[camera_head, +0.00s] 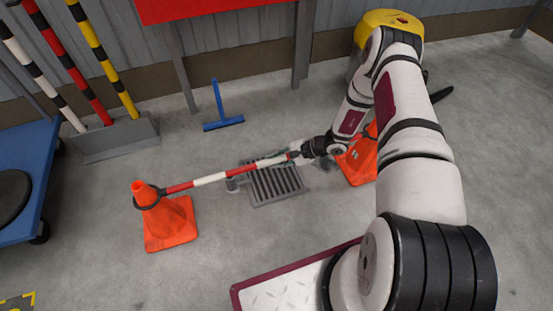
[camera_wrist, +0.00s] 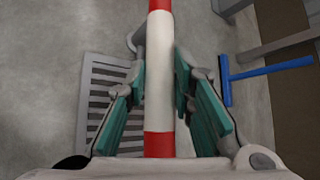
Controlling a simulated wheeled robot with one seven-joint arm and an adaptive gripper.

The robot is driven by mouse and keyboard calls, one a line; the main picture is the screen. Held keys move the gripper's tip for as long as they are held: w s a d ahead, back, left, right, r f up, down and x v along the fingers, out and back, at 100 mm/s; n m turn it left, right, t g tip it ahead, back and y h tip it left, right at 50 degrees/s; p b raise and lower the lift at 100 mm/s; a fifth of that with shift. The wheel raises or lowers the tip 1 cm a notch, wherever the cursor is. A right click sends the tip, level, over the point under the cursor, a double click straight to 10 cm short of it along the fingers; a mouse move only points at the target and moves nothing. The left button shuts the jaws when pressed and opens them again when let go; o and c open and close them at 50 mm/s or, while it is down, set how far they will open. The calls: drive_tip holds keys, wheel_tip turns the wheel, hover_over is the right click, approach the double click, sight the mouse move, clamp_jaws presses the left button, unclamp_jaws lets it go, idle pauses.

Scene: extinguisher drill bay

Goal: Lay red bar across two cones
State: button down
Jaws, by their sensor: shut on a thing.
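The red-and-white bar (camera_head: 210,179) slopes from the left orange cone up to my gripper. A dark ring at its left end sits around the top of the left cone (camera_head: 172,222). My gripper (camera_head: 302,152) is shut on the bar near its right end, beside the right orange cone (camera_head: 365,160). My arm partly hides that cone; whether the bar's right end touches it cannot be told. In the wrist view the bar (camera_wrist: 159,110) runs lengthwise between the teal-padded fingers of my gripper (camera_wrist: 160,75).
A floor grate (camera_head: 275,183) lies under the bar. A rack of striped poles (camera_head: 120,138) and a blue cart (camera_head: 30,195) stand at the left. Floor in front of the left cone is clear.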

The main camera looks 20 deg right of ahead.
drive_tip(key=shift+f, duration=0.15)
drive_tip(key=c, duration=1.3)
unclamp_jaws()
